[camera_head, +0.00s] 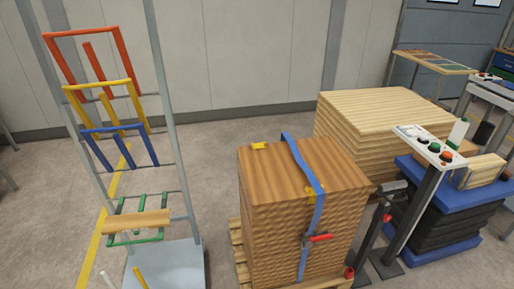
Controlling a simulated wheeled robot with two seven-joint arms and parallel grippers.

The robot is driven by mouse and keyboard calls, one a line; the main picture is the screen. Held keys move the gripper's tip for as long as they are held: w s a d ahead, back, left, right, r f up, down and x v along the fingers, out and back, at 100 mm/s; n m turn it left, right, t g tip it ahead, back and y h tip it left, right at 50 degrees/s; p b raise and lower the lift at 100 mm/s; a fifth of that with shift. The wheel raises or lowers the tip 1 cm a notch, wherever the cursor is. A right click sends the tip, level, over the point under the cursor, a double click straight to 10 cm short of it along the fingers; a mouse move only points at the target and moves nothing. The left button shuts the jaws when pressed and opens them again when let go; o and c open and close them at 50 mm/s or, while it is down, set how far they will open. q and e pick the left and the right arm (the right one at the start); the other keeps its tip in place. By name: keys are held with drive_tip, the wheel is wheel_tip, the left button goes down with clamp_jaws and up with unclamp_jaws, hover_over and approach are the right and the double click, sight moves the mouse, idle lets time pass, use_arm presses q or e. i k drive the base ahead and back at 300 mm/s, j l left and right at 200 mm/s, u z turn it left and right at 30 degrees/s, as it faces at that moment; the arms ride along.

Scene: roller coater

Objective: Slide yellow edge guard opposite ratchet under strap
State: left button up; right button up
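A stack of brown wooden boards (270,178) stands on a wooden pallet (238,252). A blue strap (301,162) runs over its top from the back edge and down the front side. The strap's far side is hidden behind the stack. A ratchet with a red handle (319,238) sits on the strap on the front side. One yellow edge guard (259,146) lies on top near the back edge, left of the strap and apart from it. Another yellow guard (311,190) is at the front top edge, partly covered by the strap. Neither gripper is in view.
A rack with red, yellow and blue bars (100,90) stands on the left. A pale board stack (375,115) is behind right. A control panel on a post (431,146) and a dark upright handle (372,225) stand close on the right.

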sight(259, 146)
drive_tip(key=i+l, duration=0.25)
drive_tip(key=i, duration=0.15)
drive_tip(key=i+l, duration=0.25)
drive_tip(key=i, duration=0.15)
drive_tip(key=u, duration=1.45)
